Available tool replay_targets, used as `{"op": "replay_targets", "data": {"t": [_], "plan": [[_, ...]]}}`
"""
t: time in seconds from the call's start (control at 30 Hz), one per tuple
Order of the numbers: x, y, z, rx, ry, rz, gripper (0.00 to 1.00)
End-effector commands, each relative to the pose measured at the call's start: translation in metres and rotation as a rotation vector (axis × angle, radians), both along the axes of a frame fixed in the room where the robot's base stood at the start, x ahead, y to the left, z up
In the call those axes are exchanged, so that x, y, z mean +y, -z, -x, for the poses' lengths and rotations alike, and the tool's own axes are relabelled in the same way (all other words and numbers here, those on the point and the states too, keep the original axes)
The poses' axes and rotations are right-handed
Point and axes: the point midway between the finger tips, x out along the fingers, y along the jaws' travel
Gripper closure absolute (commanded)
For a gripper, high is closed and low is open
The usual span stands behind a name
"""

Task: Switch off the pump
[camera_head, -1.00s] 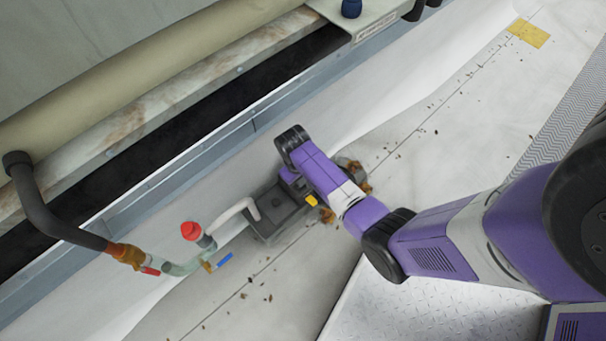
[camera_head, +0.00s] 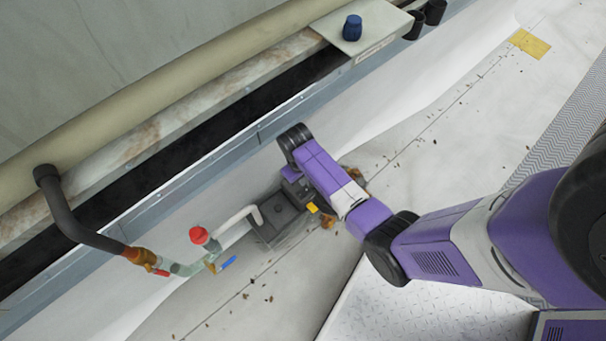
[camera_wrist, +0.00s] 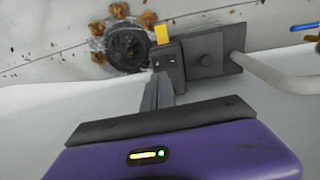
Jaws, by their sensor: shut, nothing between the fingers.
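The pump is a dark grey box (camera_head: 277,219) on the pale roof, joined to a white pipe. The wrist view shows its flat grey plate (camera_wrist: 207,52) and a round black part (camera_wrist: 127,46) beside it. A small yellow part (camera_head: 312,208) sits at its edge; it also shows in the wrist view (camera_wrist: 162,34). My gripper (camera_wrist: 160,82) is shut and empty, its fingertips close to a small grey block (camera_wrist: 169,61) beside the yellow part. I cannot tell whether they touch. In the head view my arm hides the fingers.
A red-capped fitting (camera_head: 199,236) and a blue handle (camera_head: 229,263) stand on the pipework left of the pump. A dark bent pipe (camera_head: 65,220) comes down from the cooler. Open roof lies to the right.

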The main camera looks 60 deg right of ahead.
Motion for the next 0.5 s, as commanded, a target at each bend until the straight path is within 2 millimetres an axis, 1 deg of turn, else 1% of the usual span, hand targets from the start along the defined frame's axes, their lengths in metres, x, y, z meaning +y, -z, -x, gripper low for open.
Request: {"op": "replay_targets", "data": {"t": [0.03,0.2,0.33,0.5], "plan": [[-0.001,-0.016,0.000,-0.001,0.001,0.000,1.00],[-0.005,-0.049,0.002,-0.001,0.001,0.000,1.00],[-0.007,-0.065,0.003,0.001,0.000,0.000,1.00],[-0.009,-0.074,0.004,0.002,0.000,-0.001,1.00]]}}
